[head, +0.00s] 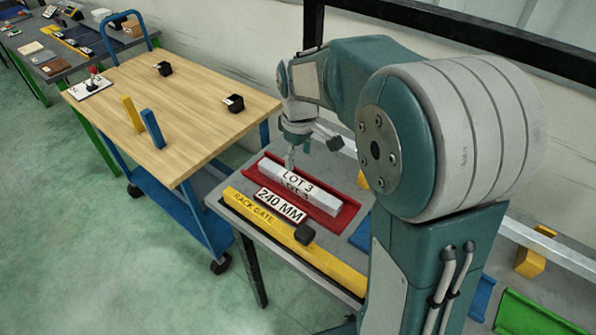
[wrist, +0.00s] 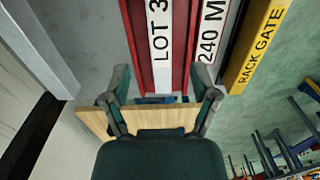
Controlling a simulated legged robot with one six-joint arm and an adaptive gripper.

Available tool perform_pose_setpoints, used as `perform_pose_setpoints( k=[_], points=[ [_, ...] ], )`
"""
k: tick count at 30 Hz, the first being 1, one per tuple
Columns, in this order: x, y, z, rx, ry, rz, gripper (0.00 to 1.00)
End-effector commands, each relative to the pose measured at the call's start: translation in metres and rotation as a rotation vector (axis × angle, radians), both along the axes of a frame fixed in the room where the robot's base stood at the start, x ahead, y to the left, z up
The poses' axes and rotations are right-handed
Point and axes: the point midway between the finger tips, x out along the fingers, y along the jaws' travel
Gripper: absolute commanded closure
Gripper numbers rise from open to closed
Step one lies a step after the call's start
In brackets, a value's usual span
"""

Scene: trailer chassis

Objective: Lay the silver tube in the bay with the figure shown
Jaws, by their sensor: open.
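A pale silver-white square tube marked LOT 3 (head: 318,192) lies lengthwise in a red tray-like bay (head: 345,222). A sign reading 240 MM (head: 281,206) stands along the bay's front side. In the wrist view, the LOT 3 tube (wrist: 160,45), the red bay (wrist: 134,30) and the 240 MM sign (wrist: 209,40) run away from me. My gripper (head: 310,153) is over the far-left end of the tube. Its fingers are spread with nothing held between them in the wrist view (wrist: 165,98). Whether the fingers touch the tube cannot be told.
A yellow RACK GATE bar (head: 260,215) with a black block (head: 305,234) runs along the bench's front edge. A wood-topped cart (head: 185,100) holds small blocks at left. A green bay (head: 525,315) shows at lower right. My arm hides part of the bench.

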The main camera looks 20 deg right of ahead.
Motion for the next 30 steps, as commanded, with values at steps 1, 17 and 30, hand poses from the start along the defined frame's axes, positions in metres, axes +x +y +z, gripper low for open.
perform_pose_setpoints(
  k=[1, 17, 30],
  points=[
    [0.000, 0.000, 0.009, 0.000, -0.003, 0.000, 0.23],
    [-0.051, 0.000, 0.070, 0.006, -0.119, -0.143, 0.23],
    [-0.168, 0.001, 0.093, 0.088, -0.381, -0.481, 0.23]
  ],
)
